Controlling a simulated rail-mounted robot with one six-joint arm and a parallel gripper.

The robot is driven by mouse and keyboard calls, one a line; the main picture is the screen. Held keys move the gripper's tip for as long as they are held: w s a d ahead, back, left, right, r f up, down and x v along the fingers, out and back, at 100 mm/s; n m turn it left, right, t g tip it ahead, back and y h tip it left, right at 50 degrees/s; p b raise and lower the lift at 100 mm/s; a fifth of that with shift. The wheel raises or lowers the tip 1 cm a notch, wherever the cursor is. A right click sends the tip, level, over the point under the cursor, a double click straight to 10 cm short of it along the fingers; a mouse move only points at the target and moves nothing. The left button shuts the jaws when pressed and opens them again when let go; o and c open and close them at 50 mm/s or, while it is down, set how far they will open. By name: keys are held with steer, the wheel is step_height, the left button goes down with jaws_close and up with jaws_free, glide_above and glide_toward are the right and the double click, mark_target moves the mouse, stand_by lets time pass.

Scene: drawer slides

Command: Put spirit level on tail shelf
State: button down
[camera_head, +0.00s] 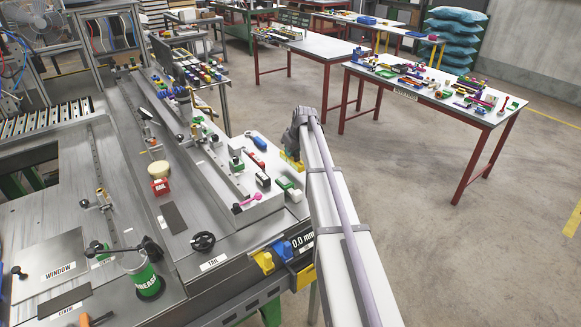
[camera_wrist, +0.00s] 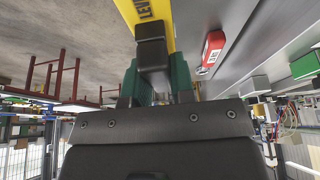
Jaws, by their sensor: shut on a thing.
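My gripper (camera_head: 291,158) is at the end of my arm in the head view, above the right edge of the long metal bench. It is shut on the yellow spirit level (camera_wrist: 162,20), whose dark lettering begins "LEV" in the wrist view. A small yellow part of the spirit level (camera_head: 291,162) shows below the gripper in the head view; my arm hides most of it. In the wrist view the dark finger (camera_wrist: 152,55) lies against the level. A light ledge (camera_head: 246,148) with small items lies just left of the gripper; I cannot tell whether it is the tail shelf.
A red item (camera_wrist: 213,47) lies near the level in the wrist view.

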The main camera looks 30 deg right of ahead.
mark_target(293, 158)
step_height(293, 158, down, 4)
steer(key=b, duration=0.4)
steer(key=shift+r+p, duration=0.35)
steer(key=shift+f+b, duration=0.3)
steer(key=c, duration=1)
jaws_free()
steer(key=shift+r, duration=0.15)
steer(key=shift+o, duration=0.2)
